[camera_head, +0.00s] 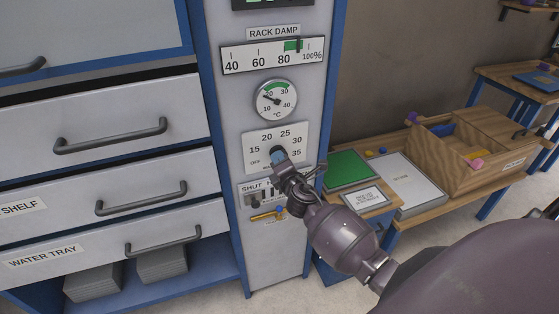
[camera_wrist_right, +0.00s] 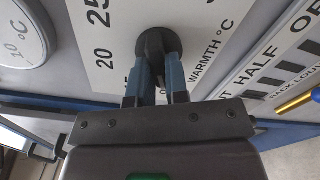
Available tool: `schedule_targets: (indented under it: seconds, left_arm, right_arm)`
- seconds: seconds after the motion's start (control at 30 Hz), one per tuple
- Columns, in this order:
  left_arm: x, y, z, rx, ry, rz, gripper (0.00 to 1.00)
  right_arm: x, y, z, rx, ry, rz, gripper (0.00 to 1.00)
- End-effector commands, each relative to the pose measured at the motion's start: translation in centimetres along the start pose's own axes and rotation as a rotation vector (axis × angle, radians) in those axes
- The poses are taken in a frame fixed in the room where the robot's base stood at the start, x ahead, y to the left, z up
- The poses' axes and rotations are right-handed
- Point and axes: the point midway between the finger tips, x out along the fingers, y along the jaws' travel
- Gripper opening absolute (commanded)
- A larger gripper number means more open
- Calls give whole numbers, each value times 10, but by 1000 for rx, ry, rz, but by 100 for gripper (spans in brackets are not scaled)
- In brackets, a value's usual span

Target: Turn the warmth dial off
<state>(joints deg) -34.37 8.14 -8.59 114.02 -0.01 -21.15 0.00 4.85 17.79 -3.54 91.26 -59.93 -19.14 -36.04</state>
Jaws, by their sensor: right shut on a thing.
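The warmth dial (camera_head: 277,150) is a dark round knob on a white plate (camera_head: 255,138) marked OFF, 15, 20, 25, 30 and 35. The plate is on the grey front panel, below a round °C gauge (camera_head: 275,99). My right gripper (camera_head: 279,158) reaches it from the lower right. In the right wrist view, the blue fingers (camera_wrist_right: 157,75) are shut on the dark dial (camera_wrist_right: 153,42), one on each side. The fingers hide much of the dial, and I cannot tell which mark it points to. My left gripper is not in view.
Just below the plate is a shutter scale (camera_head: 258,195) with a brass-coloured lever (camera_head: 267,215). Drawers with dark handles (camera_head: 110,136) are at left. A wooden bench (camera_head: 405,215) with a green mat (camera_head: 348,169) and a wooden box (camera_head: 463,150) is at right.

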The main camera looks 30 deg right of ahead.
Motion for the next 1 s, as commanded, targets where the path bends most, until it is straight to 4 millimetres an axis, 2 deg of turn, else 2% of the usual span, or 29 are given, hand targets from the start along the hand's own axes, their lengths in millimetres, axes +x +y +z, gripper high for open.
schedule_targets:
  seconds: [0.03,0.17,0.43,0.57,0.67,1.0]
  left_arm:
    - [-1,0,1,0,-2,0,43]
    - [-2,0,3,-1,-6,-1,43]
    - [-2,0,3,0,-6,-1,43]
    - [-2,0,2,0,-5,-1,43]
    - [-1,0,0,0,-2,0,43]
    - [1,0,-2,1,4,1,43]
  right_arm:
    - [0,0,-1,-3,2,0,19]
    - [0,0,0,-2,1,0,39]
    - [0,0,0,-1,0,0,40]
    - [-7,-1,0,-1,1,-1,40]
    - [-19,-1,0,-1,1,-2,40]
    - [-78,-1,-1,-1,2,-2,40]
